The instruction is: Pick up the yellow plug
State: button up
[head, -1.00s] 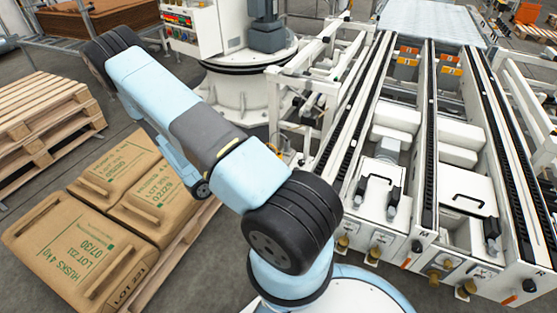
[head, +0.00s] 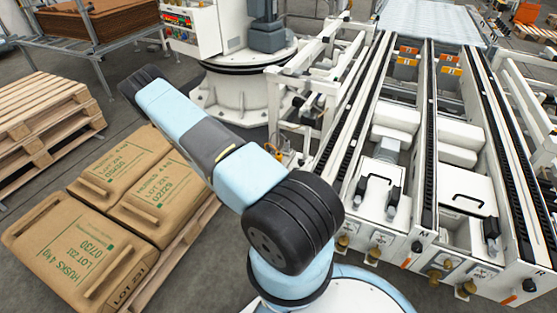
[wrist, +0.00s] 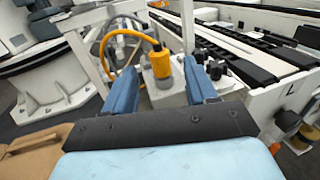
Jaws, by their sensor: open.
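The yellow plug (wrist: 160,63) stands upright on a grey box in the wrist view, with a yellow cable looping up and to the left behind it. My gripper (wrist: 162,68) is open, its two blue fingers apart. The plug appears between the fingers in the picture, but it is farther off and I see no contact. In the head view a small bit of yellow shows beside my arm at the foot of the white frame, too small to make out. My gripper is hidden behind my arm there.
A white conveyor frame (head: 322,168) runs along the right, close to the plug's box. A white round pedestal (head: 235,90) stands at the back. Brown sacks (head: 75,243) lie on a pallet at the left, and bare pallets (head: 40,115) are stacked behind. Grey floor lies between.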

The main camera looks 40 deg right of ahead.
aim_at(277, 157)
jog(key=shift+w+d+r, duration=0.1)
jog(key=shift+w+d, duration=0.05)
jog(key=shift+d, duration=0.9)
jog(key=shift+w+d+r, duration=0.1)
jog(key=shift+w+d, duration=0.05)
jog(key=shift+d, duration=0.85)
jog(key=shift+w+d, duration=0.15)
jog(key=shift+d, duration=0.9)
jog(key=c, duration=1)
jog(key=shift+r, duration=0.1)
